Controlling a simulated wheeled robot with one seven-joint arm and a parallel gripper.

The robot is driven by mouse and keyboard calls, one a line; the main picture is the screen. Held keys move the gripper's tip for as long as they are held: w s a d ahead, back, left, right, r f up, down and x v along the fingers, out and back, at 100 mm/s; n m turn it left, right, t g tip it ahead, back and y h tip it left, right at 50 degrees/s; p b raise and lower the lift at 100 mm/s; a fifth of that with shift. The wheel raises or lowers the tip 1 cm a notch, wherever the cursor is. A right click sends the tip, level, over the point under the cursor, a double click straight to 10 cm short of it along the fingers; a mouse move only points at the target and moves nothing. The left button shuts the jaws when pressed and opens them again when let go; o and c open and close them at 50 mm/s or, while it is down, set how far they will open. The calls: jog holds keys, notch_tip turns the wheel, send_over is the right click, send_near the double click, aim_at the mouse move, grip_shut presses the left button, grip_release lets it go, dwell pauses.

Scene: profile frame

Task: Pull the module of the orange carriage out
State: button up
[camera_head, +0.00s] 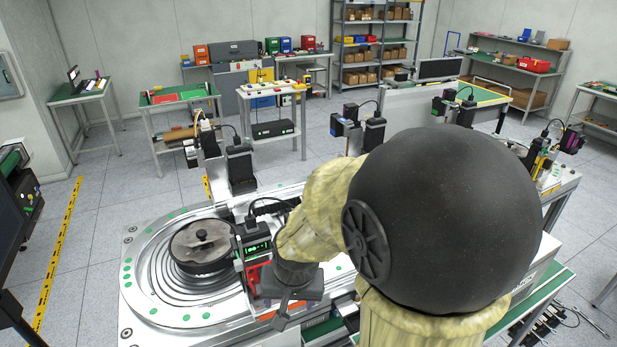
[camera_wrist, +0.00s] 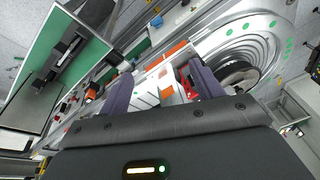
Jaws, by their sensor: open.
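A red-orange carriage part (camera_head: 253,274) shows at the near edge of the oval track, left of my gripper. A black module with green lit marks (camera_head: 257,247) stands just above it; the arm partly hides this area. My gripper (camera_head: 280,322) is low beside the carriage, pointing down. In the wrist view, my gripper (camera_wrist: 163,82) has its two purple-grey fingers spread apart with nothing clearly held between them. Orange pieces (camera_wrist: 167,56) and a red part (camera_wrist: 185,84) show between and beyond the fingers. I cannot tell whether a finger touches the carriage.
The oval track (camera_head: 150,270) has a dark round lidded pot (camera_head: 202,246) at its left end. Black upright units (camera_head: 240,165) stand along its far side. Benches and a storage shelf (camera_head: 377,45) line the back. Open floor lies between. A green-topped bench (camera_wrist: 92,50) shows in the wrist view.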

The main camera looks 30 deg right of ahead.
jog(key=w+d+r+m+p, duration=0.2)
jog(key=r+m, duration=0.4)
jog(key=m, duration=0.4)
jog(key=w+d+r+m+t+p, duration=0.1)
jog(key=w+d+r+m, duration=0.3)
jog(key=m, duration=0.6)
jog(key=w+d+r+m+p, duration=0.3)
jog(key=r+m, duration=0.5)
jog(key=m, duration=0.3)
jog(key=w+d, duration=0.1)
jog(key=w, duration=0.1)
jog(key=shift+w+r+t, duration=0.3)
jog(key=shift+w+r, duration=0.1)
jog(key=p+x, duration=0.1)
jog(key=x, duration=1.6)
jog(key=shift+w+f, duration=0.15)
jog(key=shift+f, duration=0.05)
jog(key=c, duration=0.9)
jog(key=shift+o, duration=0.2)
jog(key=shift+r, duration=0.15)
